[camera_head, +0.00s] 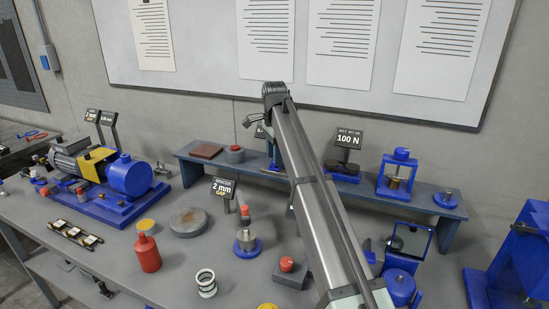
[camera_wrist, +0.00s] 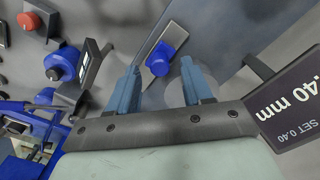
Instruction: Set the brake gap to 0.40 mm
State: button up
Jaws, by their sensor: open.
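In the wrist view, a dark sign (camera_wrist: 293,105) at the right edge reads ".40 mm" and "SET 0.40". My gripper (camera_wrist: 163,85) is open, with its two blue-grey fingers apart and nothing held between them. A blue knob or cap (camera_wrist: 161,60) shows beyond the fingertips, between them in the picture, beside a flat grey strip. I cannot tell how far it is from the fingers, or whether it belongs to the brake. A pale disc is partly hidden behind the right finger. In the head view, my arm covers part of the raised shelf and the gripper's fingers cannot be made out.
The raised shelf (camera_head: 440,205) carries a "100 N" sign (camera_head: 348,139) and a blue frame (camera_head: 398,173).

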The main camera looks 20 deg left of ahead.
jog(key=shift+f, duration=0.7)
grip_shut()
dwell(0.3)
